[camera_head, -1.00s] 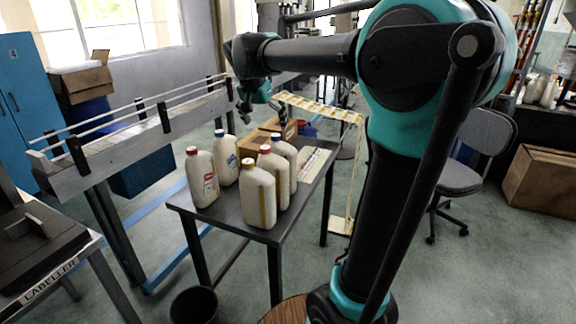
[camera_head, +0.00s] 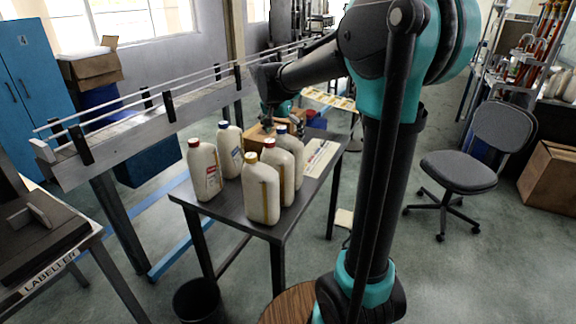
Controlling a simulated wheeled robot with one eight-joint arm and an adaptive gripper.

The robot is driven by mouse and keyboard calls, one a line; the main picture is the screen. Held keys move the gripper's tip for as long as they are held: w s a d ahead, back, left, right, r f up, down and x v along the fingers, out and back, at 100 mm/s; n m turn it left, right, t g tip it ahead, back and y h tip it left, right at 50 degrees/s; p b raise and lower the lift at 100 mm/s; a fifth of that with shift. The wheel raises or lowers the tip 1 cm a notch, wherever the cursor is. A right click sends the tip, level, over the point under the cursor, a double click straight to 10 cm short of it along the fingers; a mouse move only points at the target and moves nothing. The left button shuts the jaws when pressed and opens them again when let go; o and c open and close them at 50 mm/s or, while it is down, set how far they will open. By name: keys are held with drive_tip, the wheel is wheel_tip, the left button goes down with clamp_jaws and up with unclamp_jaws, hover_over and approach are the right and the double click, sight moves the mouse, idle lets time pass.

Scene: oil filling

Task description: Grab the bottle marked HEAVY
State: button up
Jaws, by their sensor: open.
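Several white jugs stand upright on a dark table (camera_head: 232,221). My gripper (camera_head: 267,126) is small in view, pointing down beyond the jugs, close to the gap between the two blue caps. It is open and holds nothing visible; its fingertips are hard to make out.
A cardboard box (camera_head: 259,137) sits behind the jugs, and a paper sheet (camera_head: 320,157) lies on the table's right part. A railed conveyor (camera_head: 130,139) runs along the left. A black bin (camera_head: 197,300) and an office chair (camera_head: 456,170) stand on the floor.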

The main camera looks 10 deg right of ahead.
sight(288, 144)
drive_tip(key=shift+x, duration=3.1)
drive_tip(key=shift+r, duration=0.1)
drive_tip(key=c, duration=1.5)
drive_tip(key=shift+c, duration=0.2)
